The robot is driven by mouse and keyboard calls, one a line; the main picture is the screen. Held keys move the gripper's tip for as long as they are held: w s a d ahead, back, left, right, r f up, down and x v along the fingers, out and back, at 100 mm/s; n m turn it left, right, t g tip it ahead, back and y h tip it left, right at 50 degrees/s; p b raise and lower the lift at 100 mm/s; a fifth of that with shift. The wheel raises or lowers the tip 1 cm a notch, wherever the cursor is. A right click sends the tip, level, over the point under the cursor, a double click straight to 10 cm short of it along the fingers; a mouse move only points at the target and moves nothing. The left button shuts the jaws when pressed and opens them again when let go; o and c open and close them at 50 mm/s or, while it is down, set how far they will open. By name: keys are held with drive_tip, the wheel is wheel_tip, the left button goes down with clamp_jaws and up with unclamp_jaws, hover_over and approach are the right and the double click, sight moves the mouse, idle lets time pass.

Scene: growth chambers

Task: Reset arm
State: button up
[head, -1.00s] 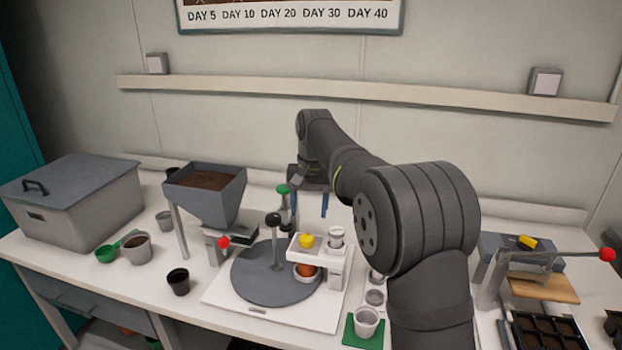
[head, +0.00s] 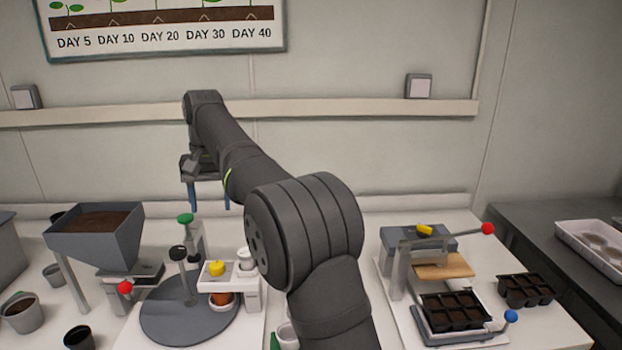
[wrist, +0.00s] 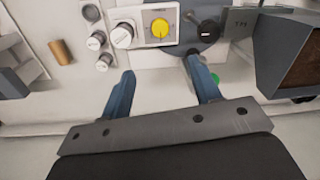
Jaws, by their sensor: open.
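My gripper (head: 208,196) is raised above the back of the bench, behind the turntable station. Its two blue fingers point down and are spread apart with nothing between them. In the wrist view, my gripper (wrist: 160,80) is also open and empty, with white bench surface between the fingers. The turntable (head: 190,312) is a grey disc with a dark knobbed post. A white bracket with a yellow button (head: 217,268) stands at its right, over an orange-brown pot (head: 222,298). My arm hides part of the bench right of this station.
A soil hopper (head: 95,232) stands at the left. A press with a red-knobbed lever (head: 487,229) and a seedling tray (head: 455,311) stand at the right, beside another black tray (head: 526,289). A green-topped post (head: 186,219) stands below my gripper.

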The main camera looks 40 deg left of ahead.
sight(217, 264)
drive_tip(key=shift+f, duration=0.1)
drive_tip(key=f, duration=1.1)
drive_tip(key=s+f, duration=0.1)
drive_tip(key=f, duration=0.5)
drive_tip(key=shift+a+f, duration=0.1)
drive_tip(key=shift+a, duration=0.2)
drive_tip(key=n, duration=0.3)
drive_tip(key=shift+n, duration=0.4)
drive_tip(key=n, duration=0.4)
drive_tip(key=shift+n, duration=0.4)
drive_tip(key=n, duration=0.4)
drive_tip(key=shift+a+h, duration=0.1)
drive_tip(key=shift+h, duration=0.2)
drive_tip(key=shift+n, duration=2.3)
